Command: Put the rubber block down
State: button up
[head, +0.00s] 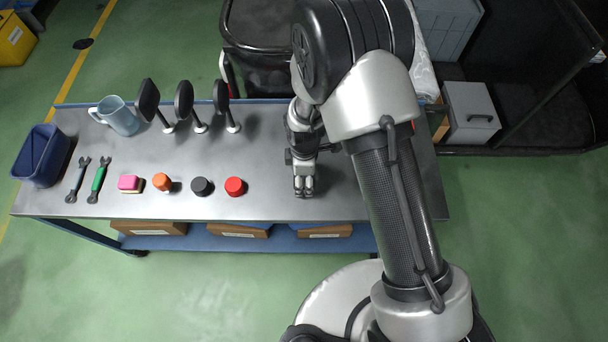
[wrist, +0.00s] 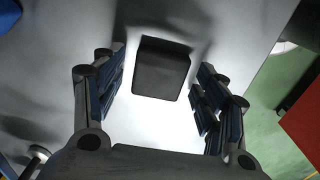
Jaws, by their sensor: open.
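The rubber block (wrist: 161,69) is a dark, squarish block on the grey metal table top (head: 265,205). In the wrist view it sits between the two fingers of my gripper (head: 304,187), with a visible gap on each side. The blue-padded fingers are spread open and appear not to touch it. In the head view my gripper is low over the right part of the table, and I cannot make out the block there.
Left of my gripper lie a red disc (head: 235,186), a black disc (head: 202,187), an orange piece (head: 162,181) and a pink block (head: 130,183). Black paddles on stands (head: 184,100), a jug (head: 118,115) and a blue bin (head: 41,157) stand further left. The table's front edge is near.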

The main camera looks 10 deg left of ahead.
notch_tip(320, 180, up, 12)
jog(key=p, duration=0.3)
jog(key=shift+r+p, duration=0.2)
jog(key=shift+p, duration=0.1)
notch_tip(320, 180, up, 12)
jog(key=m+t, duration=0.1)
jog(key=m, duration=0.4)
send_over(304, 179)
jog(key=w+d, duration=0.2)
jog(key=d, duration=0.4)
jog(key=s+d+r+m+t, duration=0.1)
jog(key=s+d+r+m, duration=0.25)
jog(key=d+r, duration=0.35)
jog(key=s+d+r+m+t, duration=0.2)
jog(key=s+d+r+m, duration=0.8)
jog(key=s+d+m, duration=0.1)
jog(key=shift+s+r+m+t, duration=0.3)
jog(key=shift+s+m, duration=0.25)
jog(key=shift+s, duration=0.6)
